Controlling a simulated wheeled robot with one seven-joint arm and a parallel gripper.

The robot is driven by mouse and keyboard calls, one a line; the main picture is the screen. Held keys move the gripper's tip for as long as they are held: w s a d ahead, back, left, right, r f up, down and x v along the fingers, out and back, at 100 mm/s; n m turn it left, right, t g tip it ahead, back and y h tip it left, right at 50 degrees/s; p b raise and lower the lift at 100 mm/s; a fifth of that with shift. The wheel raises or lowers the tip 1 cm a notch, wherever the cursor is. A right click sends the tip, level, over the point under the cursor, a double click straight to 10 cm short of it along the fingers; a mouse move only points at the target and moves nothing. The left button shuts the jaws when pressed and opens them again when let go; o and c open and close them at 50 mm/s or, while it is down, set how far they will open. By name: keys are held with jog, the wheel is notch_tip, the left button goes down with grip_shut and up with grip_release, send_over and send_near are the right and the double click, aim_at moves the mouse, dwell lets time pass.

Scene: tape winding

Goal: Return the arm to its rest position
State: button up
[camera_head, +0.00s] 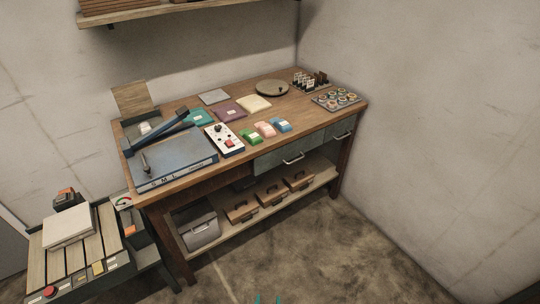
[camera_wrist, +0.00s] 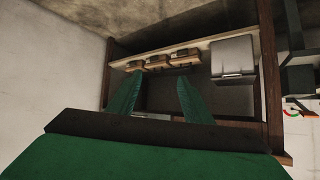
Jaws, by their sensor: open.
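My gripper (camera_wrist: 160,92) shows in the wrist view as two green fingers standing apart with nothing between them. In the head view, only two small teal tips of my gripper (camera_head: 267,299) show at the bottom edge, low in front of the bench and over the floor. The rest of my arm is out of the head view. The wrist view faces the underside of the wooden workbench (camera_head: 183,248) and its lower shelf. The gripper is apart from the bench and its things, as far as the head view shows.
The lower shelf holds a grey bin (camera_head: 200,229) and several wooden boxes (camera_head: 270,193). The benchtop carries a blue machine (camera_head: 178,163), a control box (camera_head: 225,139) and coloured packets. A side cart (camera_head: 80,275) stands at left. Bare floor (camera_head: 330,255) lies in front; a wall is at right.

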jog(key=s+r+n+t, duration=0.1)
jog(key=s+r+t, duration=0.3)
jog(key=s+r, duration=1.9)
jog(key=shift+s+d+r, duration=0.15)
jog(key=shift+d+r, duration=0.05)
jog(key=shift+d, duration=0.15)
